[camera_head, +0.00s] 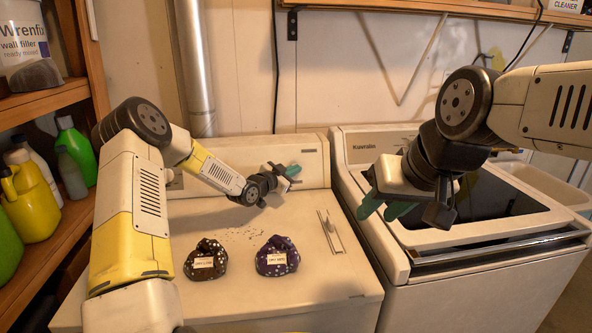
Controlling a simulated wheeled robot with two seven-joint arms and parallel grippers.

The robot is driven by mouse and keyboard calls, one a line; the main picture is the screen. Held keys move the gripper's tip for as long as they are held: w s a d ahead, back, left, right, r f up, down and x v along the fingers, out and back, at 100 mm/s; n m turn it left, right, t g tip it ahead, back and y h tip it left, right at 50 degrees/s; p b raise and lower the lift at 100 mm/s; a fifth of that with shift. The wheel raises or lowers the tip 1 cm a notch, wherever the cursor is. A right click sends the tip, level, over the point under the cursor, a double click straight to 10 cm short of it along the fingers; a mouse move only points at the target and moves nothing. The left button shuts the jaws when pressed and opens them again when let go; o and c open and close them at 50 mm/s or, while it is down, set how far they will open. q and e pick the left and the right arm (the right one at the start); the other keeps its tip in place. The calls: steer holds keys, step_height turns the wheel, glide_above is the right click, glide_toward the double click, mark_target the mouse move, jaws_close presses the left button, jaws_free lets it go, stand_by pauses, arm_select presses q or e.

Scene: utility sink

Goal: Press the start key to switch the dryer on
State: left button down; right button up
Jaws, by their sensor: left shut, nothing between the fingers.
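A white machine with a raised back panel (316,160) stands at the left centre; I take it to be the dryer, though I see no label on it. My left gripper (293,171) is shut and empty, with its teal fingertips in front of that panel. I cannot tell if they touch it. The start key cannot be made out; the arm and gripper cover part of the panel. My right gripper (385,209) hangs over the left edge of the right-hand machine (410,311), fingers apart and empty.
Two dotted pouches, one brown (206,261) and one purple (277,257), sit on the left machine's top. A slim metal piece (331,233) lies to their right. Shelves with bottles (75,150) border the left. A pale basin (548,184) stands at the far right.

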arm_select(q)
steer(key=shift+s+r, duration=0.15)
steer(key=shift+s, duration=0.25)
steer(key=shift+s, duration=0.1)
steer(key=shift+s+d+r, duration=0.15)
steer(key=shift+s+r, duration=0.15)
steer(key=shift+s, duration=0.45)
steer(key=shift+s+d+r, duration=0.1)
steer(key=shift+s+r, duration=0.2)
steer(key=shift+s, duration=0.4)
steer(key=shift+s+d+r, duration=0.15)
steer(key=shift+s+r, duration=0.15)
steer(key=shift+s, duration=0.45)
steer(key=shift+r, duration=0.1)
